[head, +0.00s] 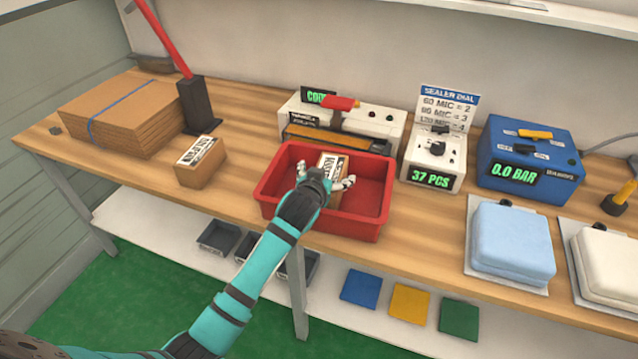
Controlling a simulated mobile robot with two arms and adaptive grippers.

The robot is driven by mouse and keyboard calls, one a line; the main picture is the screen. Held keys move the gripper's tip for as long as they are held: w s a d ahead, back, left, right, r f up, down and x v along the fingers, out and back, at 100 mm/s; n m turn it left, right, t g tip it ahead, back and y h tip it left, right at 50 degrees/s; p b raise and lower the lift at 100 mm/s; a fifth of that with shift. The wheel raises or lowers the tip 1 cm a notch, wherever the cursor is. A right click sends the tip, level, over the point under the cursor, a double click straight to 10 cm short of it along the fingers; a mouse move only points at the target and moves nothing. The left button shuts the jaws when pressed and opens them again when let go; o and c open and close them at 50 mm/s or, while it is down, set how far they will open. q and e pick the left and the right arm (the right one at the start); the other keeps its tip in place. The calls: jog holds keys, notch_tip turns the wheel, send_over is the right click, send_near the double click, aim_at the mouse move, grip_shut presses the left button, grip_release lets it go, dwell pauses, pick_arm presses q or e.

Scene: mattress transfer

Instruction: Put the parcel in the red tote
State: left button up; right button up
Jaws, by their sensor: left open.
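The red tote (355,222) stands on the wooden bench, near its front edge. A brown parcel with a white label (328,162) is inside the tote, toward its left half, partly hidden by my gripper. My left gripper (326,182) is over the tote at the parcel, its fingers spread on either side. The fingers are open. Whether they touch the parcel I cannot tell. A second brown box with a white label (201,168) sits on the bench to the left of the tote. My right gripper is not in view.
Flat cardboard (122,117) is stacked at the back left, beside a red-handled tool in a black stand (197,106). A sealer (381,127), a dial unit (436,152) and a blue machine (528,160) stand behind and right. A blue packet (511,242) lies right.

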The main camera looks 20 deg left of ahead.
pick_arm(q)
jog(key=v, duration=1)
jog(key=shift+s+r, duration=0.25)
jog(key=shift+s, duration=0.1)
